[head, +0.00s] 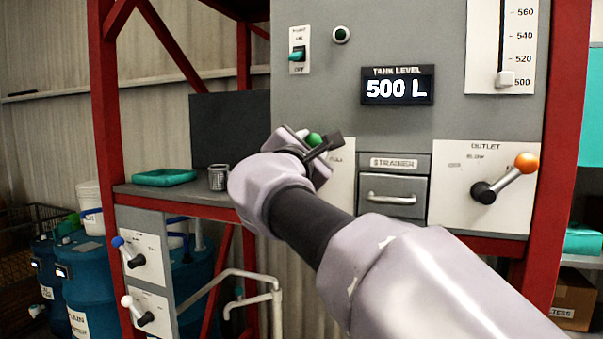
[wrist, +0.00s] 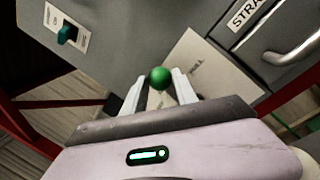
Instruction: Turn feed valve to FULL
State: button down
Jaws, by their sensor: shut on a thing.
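My gripper (head: 318,148) is at the grey panel, left of the strainer drawer. It is shut on a green ball knob (head: 314,139). In the wrist view the knob (wrist: 160,77) sits between the two pale fingers of my gripper (wrist: 160,84). Behind it is a cream valve plate (wrist: 206,68) with "FULL" lettering partly showing. My gripper and arm hide most of this plate and the lever's shaft in the head view, so I cannot tell exactly where the lever points.
The strainer drawer (head: 394,191) and the outlet valve's orange knob (head: 526,163) are to the right. The tank level display (head: 397,86) reads 500 L. A metal cup (head: 217,178) and teal tray (head: 164,177) stand on the left shelf. Blue-knob (head: 118,242) and white-knob (head: 127,301) valves are below.

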aim_at(334, 160)
jog(key=d+f+m+h+b, duration=0.1)
jog(key=m+b, duration=0.2)
jog(key=s+d+m+b, duration=0.1)
jog(key=m+b, duration=0.2)
jog(key=d+f+m+h+b, duration=0.1)
jog(key=d+m+b, duration=0.1)
jog(key=b, duration=0.1)
jog(key=shift+s+d+f+m+h, duration=0.1)
jog(key=shift+s+f+m+h, duration=0.2)
jog(key=shift+m, duration=0.1)
jog(key=c, duration=1)
grip_release()
jog(key=shift+d, duration=0.1)
